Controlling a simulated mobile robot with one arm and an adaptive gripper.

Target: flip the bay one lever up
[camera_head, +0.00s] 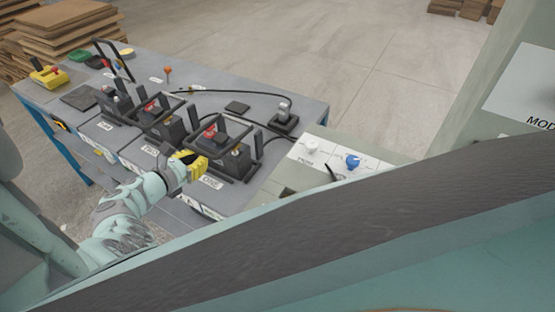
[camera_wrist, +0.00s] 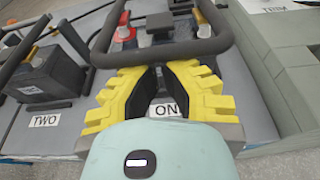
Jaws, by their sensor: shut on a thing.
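The bay one lever (camera_wrist: 165,54) is a dark U-shaped handle, its crossbar lying across the wrist view at my fingertips. My gripper (camera_wrist: 165,72), with yellow fingers and black inner pads, is shut on this crossbar; the pads partly hide the contact. In the head view my gripper (camera_head: 188,165) is at the front of the bay one unit (camera_head: 235,160), the rightmost of the row. The lever appears low, leaning toward the front of the bench. The bay label (camera_wrist: 164,109) shows between my fingers, partly covered.
The bay two unit (camera_head: 165,124) stands close on the left, its handle also low. Farther left, another handle (camera_head: 115,60) stands upright. A black cable runs behind bay one to a small plug block (camera_head: 285,120). A panel with a blue knob (camera_head: 353,161) is at the right.

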